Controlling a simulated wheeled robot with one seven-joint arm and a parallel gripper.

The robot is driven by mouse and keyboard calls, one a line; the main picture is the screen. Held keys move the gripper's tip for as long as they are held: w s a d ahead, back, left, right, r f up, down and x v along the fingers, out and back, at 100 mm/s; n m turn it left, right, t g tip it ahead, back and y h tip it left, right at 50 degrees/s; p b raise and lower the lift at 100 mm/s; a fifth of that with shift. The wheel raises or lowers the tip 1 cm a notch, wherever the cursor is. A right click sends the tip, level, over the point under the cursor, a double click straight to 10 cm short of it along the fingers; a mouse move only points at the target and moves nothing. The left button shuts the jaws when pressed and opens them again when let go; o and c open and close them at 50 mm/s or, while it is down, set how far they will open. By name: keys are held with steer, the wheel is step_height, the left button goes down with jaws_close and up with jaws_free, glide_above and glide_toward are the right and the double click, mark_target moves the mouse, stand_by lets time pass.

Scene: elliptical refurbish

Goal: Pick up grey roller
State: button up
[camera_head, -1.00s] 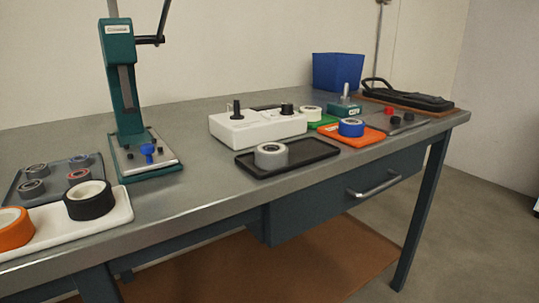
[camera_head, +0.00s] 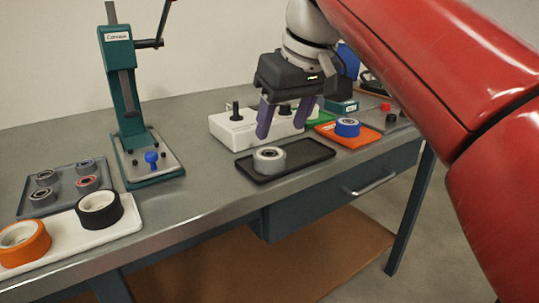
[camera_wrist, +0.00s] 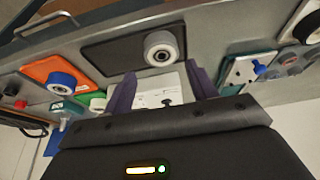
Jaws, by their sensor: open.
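The grey roller (camera_head: 269,160) stands on a black tray (camera_head: 312,154) near the table's front edge. In the wrist view the roller (camera_wrist: 161,48) sits on the same tray (camera_wrist: 108,54), beyond the fingertips. My gripper (camera_head: 284,131) hangs above the back part of the tray, in front of the white box, up and to the right of the roller. Its two purple fingers are apart and nothing is between them. In the wrist view my gripper (camera_wrist: 161,84) also shows open, with the roller ahead of it and not touching.
A white control box (camera_head: 229,127) stands behind the tray. An orange tray (camera_head: 355,140) with a blue roller (camera_head: 347,127) is to the right. A green press (camera_head: 122,80) stands left. A white tray (camera_head: 121,230) holds orange and black rollers at front left. Bare table lies between press and black tray.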

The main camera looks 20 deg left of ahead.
mark_target(272, 150)
steer(key=b+x, duration=0.1)
steer(key=x, duration=0.6)
steer(key=shift+a+f+b, duration=0.25)
steer(key=shift+a+b, duration=0.05)
steer(key=shift+b, duration=0.05)
steer(key=c, duration=0.7)
steer(key=shift+r, duration=0.1)
